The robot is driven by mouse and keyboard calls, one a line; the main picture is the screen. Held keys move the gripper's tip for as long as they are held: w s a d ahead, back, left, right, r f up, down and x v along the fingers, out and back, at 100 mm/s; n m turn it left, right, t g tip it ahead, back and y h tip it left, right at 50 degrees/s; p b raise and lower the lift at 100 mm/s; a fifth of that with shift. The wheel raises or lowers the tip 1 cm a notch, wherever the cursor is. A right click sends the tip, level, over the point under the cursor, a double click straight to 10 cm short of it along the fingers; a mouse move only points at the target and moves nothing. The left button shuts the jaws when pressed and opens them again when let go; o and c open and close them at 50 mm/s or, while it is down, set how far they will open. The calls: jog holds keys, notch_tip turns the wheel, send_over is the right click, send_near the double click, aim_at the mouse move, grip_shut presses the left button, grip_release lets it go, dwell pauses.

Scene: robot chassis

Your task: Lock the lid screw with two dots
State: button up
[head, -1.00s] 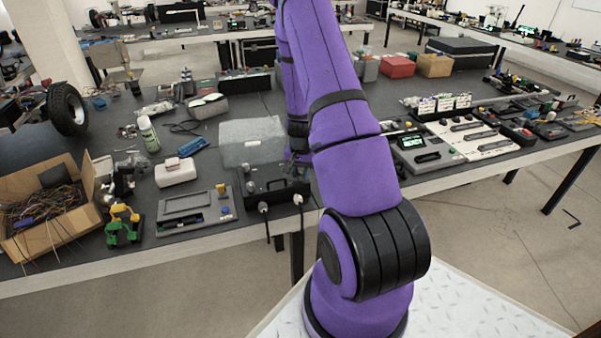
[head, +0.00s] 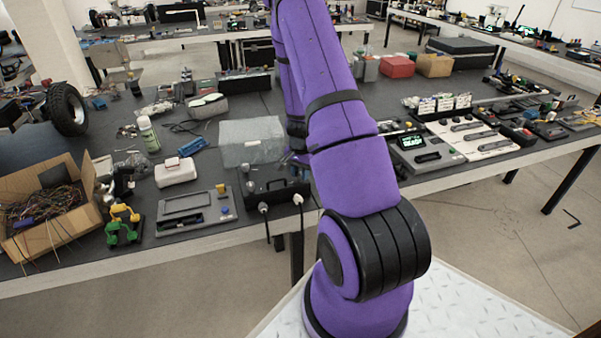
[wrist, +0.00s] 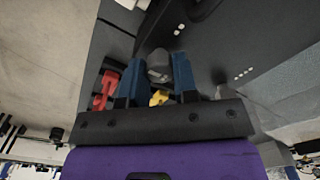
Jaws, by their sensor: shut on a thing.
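The black box (head: 262,190) stands near the front edge of the table, with its clear lid (head: 250,152) raised behind it. My gripper (wrist: 158,72) shows in the wrist view with two blue fingers. It is shut on a grey rounded screw head (wrist: 158,58) between the fingertips. Two white dots (wrist: 178,29) show on the dark surface just beyond the fingers, and three white dots (wrist: 244,72) lie further right.
A red part (wrist: 104,90) is left of the fingers and a yellow part (wrist: 158,97) shows between them. In the head view, a grey panel (head: 172,226) and a white case (head: 175,172) stand left of the box. A device with a lit screen (head: 420,150) is right of my arm.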

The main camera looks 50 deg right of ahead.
aim_at(300, 173)
jog(key=o, duration=0.9)
notch_tip(300, 173, up, 11)
jog(key=shift+f, duration=0.1)
dwell(0.4)
